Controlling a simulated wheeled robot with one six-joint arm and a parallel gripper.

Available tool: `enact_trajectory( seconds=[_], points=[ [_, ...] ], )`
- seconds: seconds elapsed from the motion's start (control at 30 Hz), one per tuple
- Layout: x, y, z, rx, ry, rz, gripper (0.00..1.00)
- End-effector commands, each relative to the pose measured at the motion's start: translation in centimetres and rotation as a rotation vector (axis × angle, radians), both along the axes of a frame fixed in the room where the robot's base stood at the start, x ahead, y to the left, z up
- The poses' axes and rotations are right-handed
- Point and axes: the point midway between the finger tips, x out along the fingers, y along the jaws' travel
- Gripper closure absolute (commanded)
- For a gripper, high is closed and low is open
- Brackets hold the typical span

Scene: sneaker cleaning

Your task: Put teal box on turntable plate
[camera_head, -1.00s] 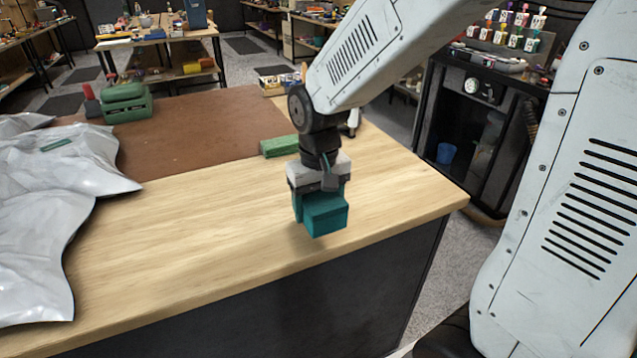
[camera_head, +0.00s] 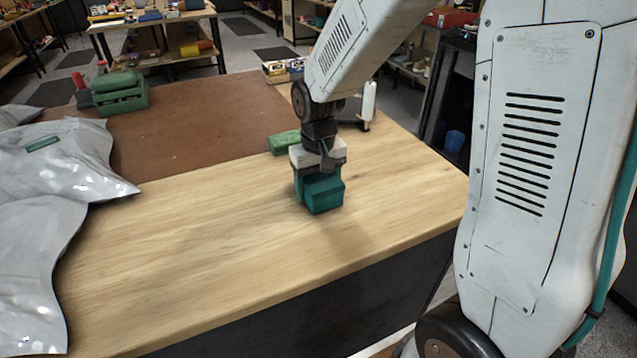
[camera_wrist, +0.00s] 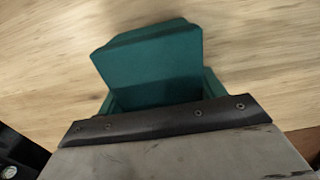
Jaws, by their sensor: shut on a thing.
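The teal box (camera_head: 322,197) hangs from my gripper (camera_head: 318,172) over the right part of the wooden bench top (camera_head: 220,225). My gripper points down and is shut on the teal box. In the wrist view the teal box (camera_wrist: 150,62) sticks out past the dark edge of my gripper (camera_wrist: 165,122), with bare wood behind it. A shadow lies on the wood beside the box; the exact gap beneath it is hard to tell. I cannot make out a turntable plate in either view.
Wood left of the box is clear.

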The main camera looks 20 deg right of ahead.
Motion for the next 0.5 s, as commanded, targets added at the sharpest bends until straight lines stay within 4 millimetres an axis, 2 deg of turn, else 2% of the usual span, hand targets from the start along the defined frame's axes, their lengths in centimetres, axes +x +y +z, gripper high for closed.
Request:
enact_trajectory(
  seconds=[0.37,0.4,0.47,0.5],
  points=[
    [0.05,-0.16,-0.47,0.0,-0.002,-0.003,0.65],
    [0.05,-0.22,-0.46,0.0,-0.003,-0.004,0.24],
    [0.05,-0.24,-0.45,0.0,-0.003,-0.004,0.1],
    [0.05,-0.24,-0.45,0.0,-0.003,-0.004,0.1]
  ],
)
